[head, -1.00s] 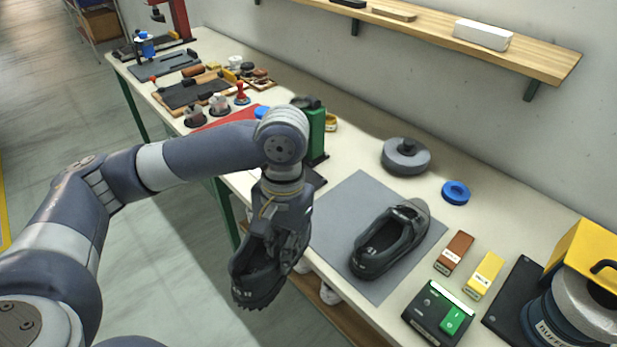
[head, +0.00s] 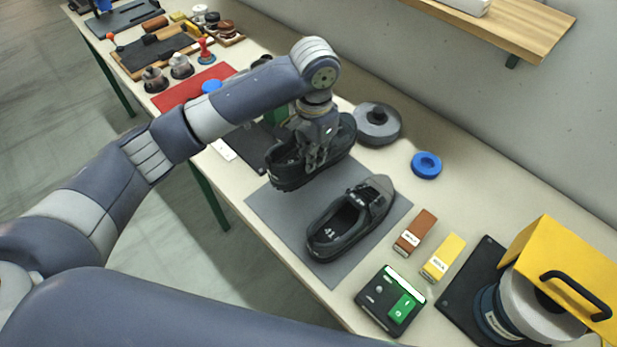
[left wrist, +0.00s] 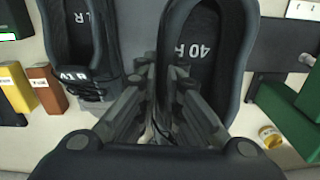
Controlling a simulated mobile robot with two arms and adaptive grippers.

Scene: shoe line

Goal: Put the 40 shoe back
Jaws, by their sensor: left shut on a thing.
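My left gripper (head: 313,155) is shut on a black shoe (head: 285,172) and holds it above the far left part of the grey mat (head: 272,207). In the left wrist view the insole of this shoe (left wrist: 203,50) reads "40 R", and the gripper fingers (left wrist: 160,80) close on its wall. A second black shoe (head: 347,232), marked 41 inside, lies on the mat nearer to me. It also shows at the left of the left wrist view (left wrist: 75,40). The gripper hides part of the held shoe. My right gripper is not in view.
A brown block (head: 415,233) and a yellow block (head: 443,258) lie right of the mat. A black box with a green switch (head: 391,300) is in front of them. A grey round weight (head: 377,124) and blue ring (head: 426,166) stand behind. A red mat (head: 190,92) lies far left.

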